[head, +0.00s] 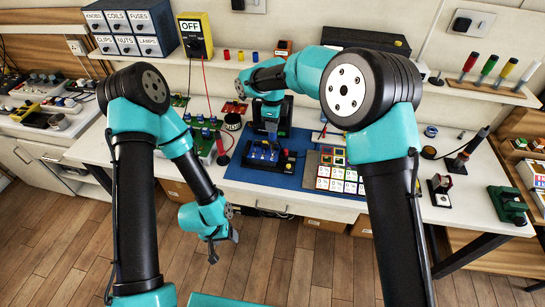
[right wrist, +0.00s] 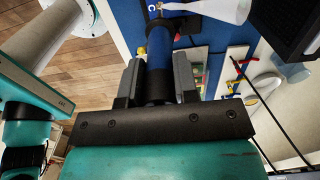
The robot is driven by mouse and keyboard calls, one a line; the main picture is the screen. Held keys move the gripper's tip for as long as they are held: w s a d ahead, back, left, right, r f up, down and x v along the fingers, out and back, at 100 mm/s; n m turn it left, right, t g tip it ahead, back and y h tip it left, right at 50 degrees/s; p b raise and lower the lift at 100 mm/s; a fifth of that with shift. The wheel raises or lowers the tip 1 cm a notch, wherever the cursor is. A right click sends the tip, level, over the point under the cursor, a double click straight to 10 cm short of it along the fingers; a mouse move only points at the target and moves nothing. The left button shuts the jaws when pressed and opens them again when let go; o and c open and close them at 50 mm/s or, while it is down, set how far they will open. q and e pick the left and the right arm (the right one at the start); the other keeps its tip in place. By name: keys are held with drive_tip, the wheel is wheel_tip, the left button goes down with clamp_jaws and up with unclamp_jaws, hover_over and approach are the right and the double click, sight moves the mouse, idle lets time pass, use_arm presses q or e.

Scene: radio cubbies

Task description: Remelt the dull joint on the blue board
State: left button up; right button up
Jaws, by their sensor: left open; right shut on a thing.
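A dark blue board (head: 262,155) with several small parts lies on the blue mat (head: 235,174) in the middle of the bench. My right gripper (right wrist: 158,80) is shut on a blue-handled tool (right wrist: 159,58) with a black collar, probably the soldering iron. The tool points away from the wrist toward a blue surface with a white C mark. In the head view, my right gripper is low above the far side of the board, mostly hidden by its own arm. I cannot tell whether the tip touches a joint. My left gripper (head: 223,245) is open and empty, in front of the bench.
Green boards (head: 205,135) stand left of the mat. A card grid (head: 338,172) lies right of the board. A yellow box marked OFF (head: 195,35) stands on the shelf behind. A green vise (head: 507,204) stands at the right. The front floor is free.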

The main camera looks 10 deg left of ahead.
drive_tip(key=shift+r, duration=1.95)
